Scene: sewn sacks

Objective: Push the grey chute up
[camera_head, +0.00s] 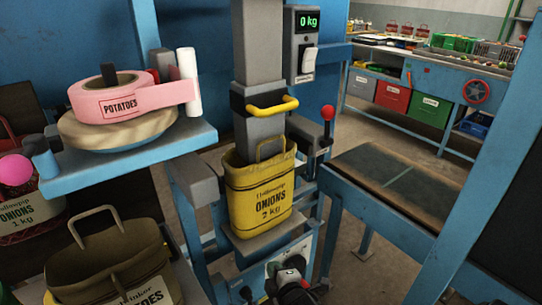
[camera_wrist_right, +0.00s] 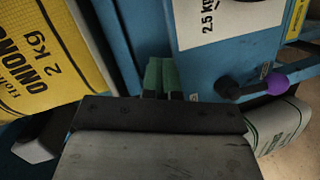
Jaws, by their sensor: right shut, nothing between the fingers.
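The grey chute (camera_head: 264,128) hangs down a grey column in the middle of the head view. A yellow handle (camera_head: 272,106) crosses its front. Its lower end goes down into the mouth of a yellow onion sack (camera_head: 262,200), so its bottom edge is hidden. The sack stands upright on a small grey shelf and also shows at the left of the right wrist view (camera_wrist_right: 48,50). My right gripper (camera_head: 292,264) is below the sack, in front of the blue stand, well under the handle. Its green fingertips (camera_wrist_right: 160,76) are together and empty. My left gripper is not in view.
A red-knobbed lever (camera_head: 327,115) stands right of the chute. A blue shelf with pink tape (camera_head: 85,98) is at left. A conveyor (camera_head: 395,180) lies at right. A purple-knobbed lever (camera_wrist_right: 277,83) is near my right fingertips.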

